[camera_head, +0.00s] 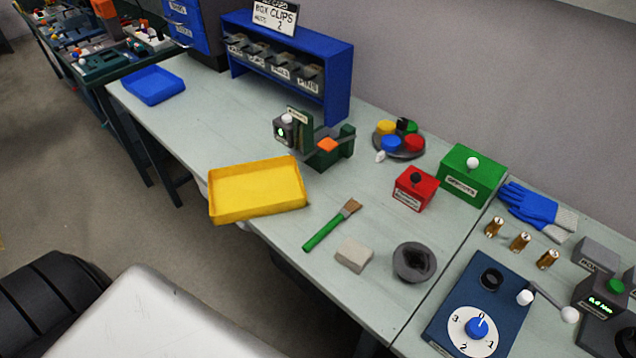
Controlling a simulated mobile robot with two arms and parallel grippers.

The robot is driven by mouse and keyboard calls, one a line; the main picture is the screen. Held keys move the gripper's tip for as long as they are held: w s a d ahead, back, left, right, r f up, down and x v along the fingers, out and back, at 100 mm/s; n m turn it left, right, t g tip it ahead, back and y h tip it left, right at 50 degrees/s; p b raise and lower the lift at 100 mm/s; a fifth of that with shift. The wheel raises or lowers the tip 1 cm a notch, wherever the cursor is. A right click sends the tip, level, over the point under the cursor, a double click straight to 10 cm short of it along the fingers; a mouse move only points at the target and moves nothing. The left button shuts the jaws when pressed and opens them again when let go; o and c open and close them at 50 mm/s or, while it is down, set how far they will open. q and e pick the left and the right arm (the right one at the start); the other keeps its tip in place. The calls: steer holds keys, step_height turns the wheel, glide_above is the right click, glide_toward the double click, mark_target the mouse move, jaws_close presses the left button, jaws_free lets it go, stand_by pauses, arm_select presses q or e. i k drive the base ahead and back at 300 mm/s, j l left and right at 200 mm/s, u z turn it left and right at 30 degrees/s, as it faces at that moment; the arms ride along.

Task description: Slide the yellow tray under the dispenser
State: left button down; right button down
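The yellow tray (257,190) is shallow, open and empty. It lies at the front of the grey-green bench (200,125), with its near left corner sticking out past the front edge. A green device (334,158) with an orange part (327,145) and a small grey unit stands just behind the tray's right end, apart from it. A blue rack (340,95) with several clear-fronted bins and a "BOX CLIPS" card stands farther back. I cannot tell for certain which of these is the dispenser. Neither of my grippers is in view.
A blue tray (153,85) lies at the far left. A green-handled brush (325,229), a grey block (354,254) and a dark round bowl (413,262) lie to the right. Red (414,189) and green (470,175) boxes stand behind. Bench left of the yellow tray is clear.

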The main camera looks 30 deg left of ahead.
mark_target(244, 191)
steer(key=j+z, duration=0.4)
steer(key=k+j+z, duration=0.1)
steer(key=j+z, duration=0.35)
steer(key=j, duration=0.15)
